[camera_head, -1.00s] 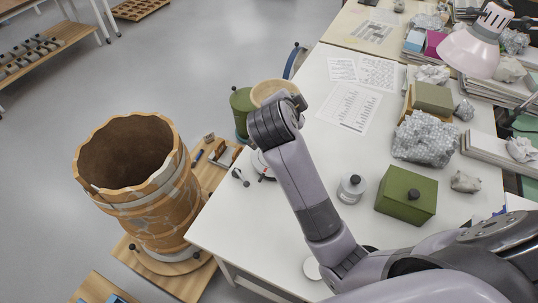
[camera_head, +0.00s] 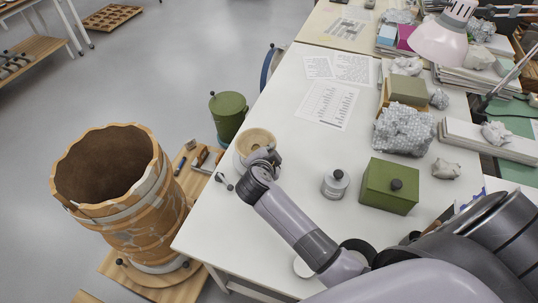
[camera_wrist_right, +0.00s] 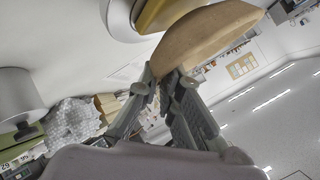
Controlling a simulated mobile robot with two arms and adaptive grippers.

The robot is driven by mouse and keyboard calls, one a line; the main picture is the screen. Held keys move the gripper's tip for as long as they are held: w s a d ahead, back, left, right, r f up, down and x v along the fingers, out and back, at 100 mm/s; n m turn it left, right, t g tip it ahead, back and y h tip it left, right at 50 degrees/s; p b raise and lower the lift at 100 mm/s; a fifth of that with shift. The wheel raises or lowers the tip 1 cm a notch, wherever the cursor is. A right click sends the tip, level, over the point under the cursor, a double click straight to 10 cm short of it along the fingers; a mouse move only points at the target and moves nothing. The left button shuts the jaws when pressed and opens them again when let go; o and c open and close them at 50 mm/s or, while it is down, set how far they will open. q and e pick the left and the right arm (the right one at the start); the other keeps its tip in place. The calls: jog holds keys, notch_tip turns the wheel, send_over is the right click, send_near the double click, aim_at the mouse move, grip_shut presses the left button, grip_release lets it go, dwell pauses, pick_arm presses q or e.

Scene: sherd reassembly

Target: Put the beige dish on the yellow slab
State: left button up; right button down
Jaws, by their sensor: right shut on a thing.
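The beige dish (camera_head: 257,139) is a shallow round bowl near the table's left edge in the head view. My right gripper (camera_head: 268,158) is shut on its near rim; the right wrist view shows the fingers (camera_wrist_right: 163,80) pinching the dish (camera_wrist_right: 218,32). The yellow slab (camera_wrist_right: 160,12) shows partly in the right wrist view, close beside the dish, on a pale round base (camera_wrist_right: 118,20). In the head view the dish and gripper hide the slab. I cannot tell whether dish and slab touch. My left gripper is not in view.
A green canister (camera_head: 228,112) stands beyond the table's left edge. A large patched vessel (camera_head: 115,190) stands at left. A grey weight (camera_head: 335,184) and green box (camera_head: 390,184) are right of my arm. The middle of the white table (camera_head: 290,145) is clear.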

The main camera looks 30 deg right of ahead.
jog(key=shift+f, duration=0.65)
jog(key=c, duration=1.8)
grip_release()
jog(key=shift+o, duration=0.2)
jog(key=v, duration=1.2)
